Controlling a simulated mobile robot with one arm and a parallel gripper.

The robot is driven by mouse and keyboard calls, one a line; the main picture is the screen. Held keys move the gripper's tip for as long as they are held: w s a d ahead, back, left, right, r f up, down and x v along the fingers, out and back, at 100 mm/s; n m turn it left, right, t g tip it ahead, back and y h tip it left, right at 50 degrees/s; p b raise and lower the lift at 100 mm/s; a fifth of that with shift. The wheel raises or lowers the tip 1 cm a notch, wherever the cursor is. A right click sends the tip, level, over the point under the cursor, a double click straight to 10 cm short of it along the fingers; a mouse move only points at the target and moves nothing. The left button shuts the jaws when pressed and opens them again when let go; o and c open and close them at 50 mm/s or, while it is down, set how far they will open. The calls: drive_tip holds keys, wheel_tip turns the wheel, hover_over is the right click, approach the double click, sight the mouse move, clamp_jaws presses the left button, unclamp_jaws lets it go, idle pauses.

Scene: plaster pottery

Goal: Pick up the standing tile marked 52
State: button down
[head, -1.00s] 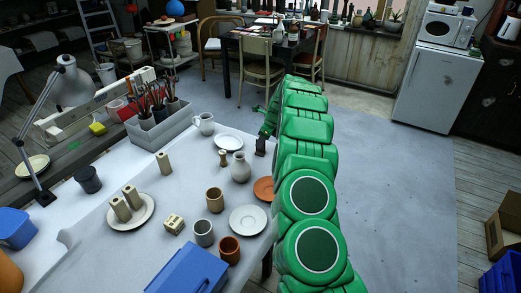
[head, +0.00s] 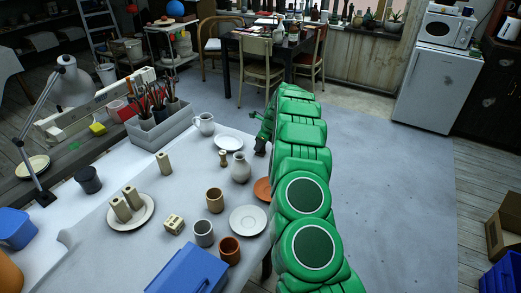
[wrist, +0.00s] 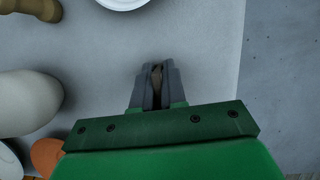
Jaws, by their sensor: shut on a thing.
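My gripper (head: 260,149) is over the right edge of the white table. In the wrist view its fingers (wrist: 156,72) are close together, with a thin brownish sliver (wrist: 156,75) showing between them. That held thing is mostly hidden, and no mark on it shows. One beige tile-like block (head: 163,163) stands on the table, left of the middle. Two more, a left one (head: 121,210) and a right one (head: 132,198), stand on a white plate (head: 147,219). No number can be read on any of them. All three are well left of my gripper.
Cups, a blue box (head: 188,270) and a brush tray (head: 160,133) crowd the table. Open floor (head: 390,200) lies right.

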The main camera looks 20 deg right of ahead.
sight(260, 153)
wheel_tip(260, 153, up, 4)
drive_tip(key=shift+f, duration=0.25)
drive_tip(key=shift+s+r, duration=0.35)
drive_tip(key=shift+s, duration=0.05)
drive_tip(key=s+a+r, duration=0.1)
drive_tip(key=s+r, duration=0.8)
drive_tip(key=s, duration=0.4)
drive_tip(key=shift+a, duration=0.3)
